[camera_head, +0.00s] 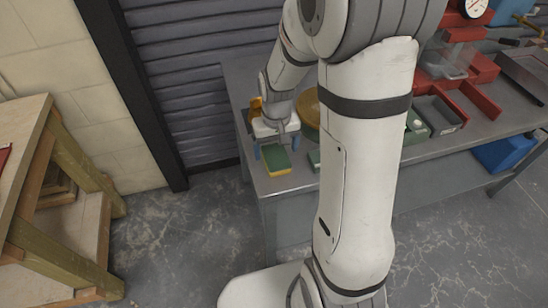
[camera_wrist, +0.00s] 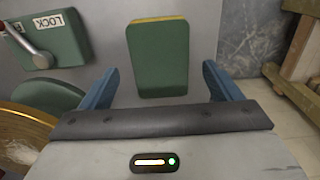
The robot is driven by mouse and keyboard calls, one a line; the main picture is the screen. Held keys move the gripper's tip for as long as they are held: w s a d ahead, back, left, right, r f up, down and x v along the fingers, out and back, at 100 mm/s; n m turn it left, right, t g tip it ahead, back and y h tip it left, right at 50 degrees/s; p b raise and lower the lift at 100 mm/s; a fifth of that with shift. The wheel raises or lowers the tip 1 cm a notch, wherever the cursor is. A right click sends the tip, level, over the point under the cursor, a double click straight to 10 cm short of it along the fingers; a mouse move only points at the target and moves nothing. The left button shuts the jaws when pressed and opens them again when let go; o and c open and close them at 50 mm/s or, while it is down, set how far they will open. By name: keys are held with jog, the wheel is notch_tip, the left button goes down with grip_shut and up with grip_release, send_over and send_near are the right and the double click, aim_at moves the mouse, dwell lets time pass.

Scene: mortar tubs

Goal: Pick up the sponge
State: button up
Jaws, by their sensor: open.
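The sponge (camera_head: 276,160), green on top with a yellow layer beneath, lies flat near the left front corner of the grey metal table. It also shows in the wrist view (camera_wrist: 158,58) at the top centre, with its yellow edge at the far end. My gripper (camera_head: 274,151) is above the table's left end, over or just behind the sponge. In the wrist view my gripper (camera_wrist: 158,84) has its two blue fingers wide apart, one on each side of the sponge's near end. Nothing is held between them. I cannot tell the exact height above the sponge.
A green box with a LOCK label (camera_wrist: 45,40) and a round brass-coloured thing (camera_wrist: 25,135) stand to the left in the wrist view. The table (camera_head: 290,185) ends close to the sponge. A wooden bench (camera_head: 75,160) is at left.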

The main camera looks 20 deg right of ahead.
aim_at(276, 156)
jog(key=shift+s+f, duration=0.1)
jog(key=shift+f, duration=1.4)
jog(key=shift+c, duration=0.5)
jog(key=c, duration=1)
jog(key=shift+o, duration=0.2)
jog(key=shift+r, duration=0.1)
notch_tip(276, 156, up, 10)
jog(key=o, duration=0.4)
jog(key=c, duration=0.3)
jog(key=shift+c, duration=0.2)
